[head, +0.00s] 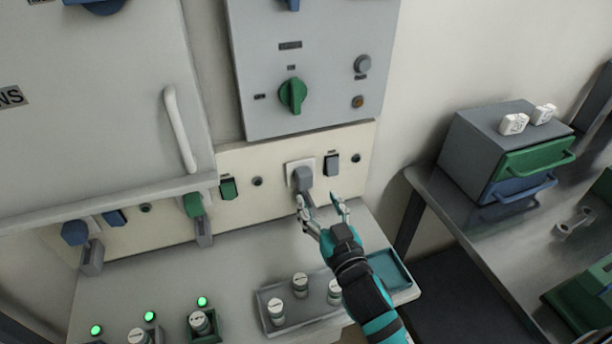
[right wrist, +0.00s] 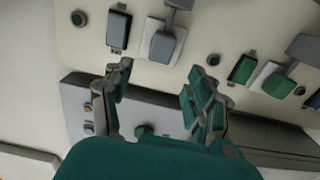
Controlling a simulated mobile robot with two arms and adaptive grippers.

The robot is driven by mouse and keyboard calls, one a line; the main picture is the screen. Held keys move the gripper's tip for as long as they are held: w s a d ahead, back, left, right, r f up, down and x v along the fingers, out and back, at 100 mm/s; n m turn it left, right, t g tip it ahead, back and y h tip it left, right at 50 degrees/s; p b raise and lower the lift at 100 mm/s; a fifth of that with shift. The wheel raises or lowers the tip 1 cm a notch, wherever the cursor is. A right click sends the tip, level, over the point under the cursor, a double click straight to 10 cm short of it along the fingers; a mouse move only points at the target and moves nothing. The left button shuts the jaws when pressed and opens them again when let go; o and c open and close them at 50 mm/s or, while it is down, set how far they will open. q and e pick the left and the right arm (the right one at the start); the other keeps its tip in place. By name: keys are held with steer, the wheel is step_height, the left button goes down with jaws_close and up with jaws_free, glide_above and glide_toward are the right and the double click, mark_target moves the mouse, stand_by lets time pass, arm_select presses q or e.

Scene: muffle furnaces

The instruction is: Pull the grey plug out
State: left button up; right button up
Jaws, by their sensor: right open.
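The grey plug (head: 304,179) sits in a white socket plate (head: 291,166) on the cream panel. A grey cord piece hangs below it. My right gripper (head: 319,203) is open, just below and in front of the plug, and empty. In the right wrist view, which is turned over, the grey plug (right wrist: 165,47) is above the open right gripper (right wrist: 159,72), apart from both fingers. My left gripper is not in view.
A dark grey switch (head: 332,164) is right of the plug. A green plug (head: 193,205) and a blue plug (head: 75,233) are further left. A tray (head: 316,316) with white-capped vials stands on the bench below. A drawer box (head: 484,142) is at right.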

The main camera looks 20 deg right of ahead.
mark_target(307, 180)
steer(key=w, duration=0.7)
steer(key=shift+w+a, duration=0.15)
steer(key=shift+w, duration=0.55)
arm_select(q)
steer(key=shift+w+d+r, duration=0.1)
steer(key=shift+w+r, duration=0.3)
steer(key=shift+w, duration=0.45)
arm_select(e)
jaws_close()
